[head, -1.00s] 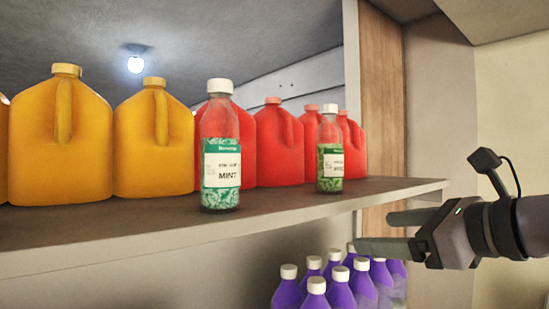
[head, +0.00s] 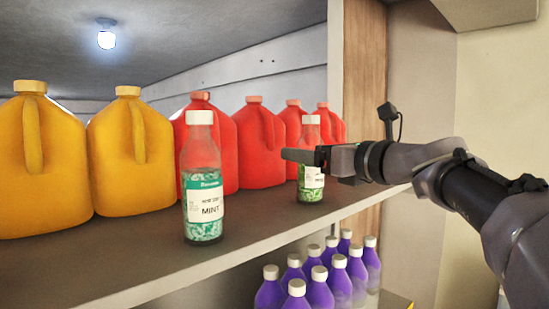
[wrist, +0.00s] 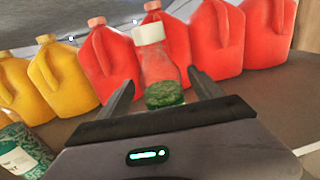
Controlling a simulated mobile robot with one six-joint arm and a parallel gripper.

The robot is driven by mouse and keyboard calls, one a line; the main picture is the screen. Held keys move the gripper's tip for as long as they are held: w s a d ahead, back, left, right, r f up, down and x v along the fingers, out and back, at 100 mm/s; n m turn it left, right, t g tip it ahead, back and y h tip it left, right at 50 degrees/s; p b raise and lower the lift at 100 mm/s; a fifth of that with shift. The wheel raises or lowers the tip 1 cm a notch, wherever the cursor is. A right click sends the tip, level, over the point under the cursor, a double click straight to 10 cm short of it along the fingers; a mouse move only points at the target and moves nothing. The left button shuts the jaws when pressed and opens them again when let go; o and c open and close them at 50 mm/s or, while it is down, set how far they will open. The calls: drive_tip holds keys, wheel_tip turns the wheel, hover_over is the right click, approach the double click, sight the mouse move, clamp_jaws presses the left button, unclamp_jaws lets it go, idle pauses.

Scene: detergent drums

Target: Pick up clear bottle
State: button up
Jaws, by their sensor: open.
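A clear bottle (head: 311,193) with a white cap and green contents stands upright on the shelf. My gripper (head: 290,156) crosses in front of its middle in the head view and hides part of it. In the wrist view, the open fingers of my gripper (wrist: 161,84) stand on either side of this bottle (wrist: 158,70), and I cannot tell whether they touch it. A second clear bottle (head: 202,170), with teal contents and a MINT label, stands nearer on the shelf. It shows at the lower left of the wrist view (wrist: 22,150).
Red jugs (head: 262,150) and yellow jugs (head: 131,160) line the shelf (head: 120,262) behind the bottles. Purple bottles (head: 320,291) with white caps stand below the shelf. A wooden upright (head: 361,90) is at the shelf's right end.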

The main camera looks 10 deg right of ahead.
drive_tip(key=x, duration=0.3)
drive_tip(key=shift+d+p, duration=0.1)
drive_tip(key=shift+p, duration=0.2)
drive_tip(key=shift+w+f, duration=0.15)
drive_tip(key=shift+w, duration=0.2)
drive_tip(key=shift+s, duration=0.4)
drive_tip(key=c, duration=0.5)
drive_tip(key=shift+w, duration=0.15)
clamp_jaws()
